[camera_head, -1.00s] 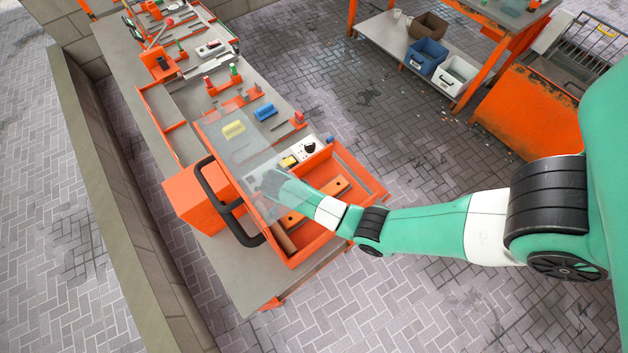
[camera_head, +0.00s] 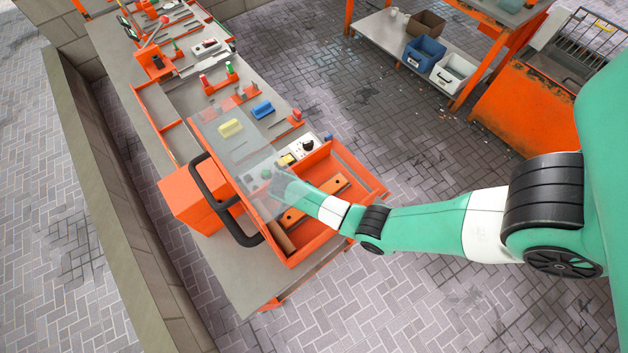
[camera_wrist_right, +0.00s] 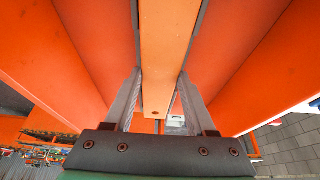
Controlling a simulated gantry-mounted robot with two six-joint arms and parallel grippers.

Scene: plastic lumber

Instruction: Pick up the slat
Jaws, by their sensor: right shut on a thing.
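The slat (camera_wrist_right: 165,50) is a flat orange bar with a hole near its end, running lengthwise between the fingers of my right gripper (camera_wrist_right: 160,90) in the right wrist view. The gripper is shut on it, one finger along each long side. In the head view an orange slat with dark holes (camera_head: 338,187) lies inside the orange open-topped box (camera_head: 320,236), partly covered by my right arm. My right gripper's tips are hidden there by the arm and a clear panel (camera_head: 238,152). My left gripper is out of view.
The box walls rise close on both sides of the gripper. A black handle (camera_head: 216,200) and a brown cylinder (camera_head: 283,239) are nearby. A yellow block (camera_head: 230,127) and a blue block (camera_head: 262,109) are on the bench. Bins (camera_head: 425,54) stand on a shelf behind.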

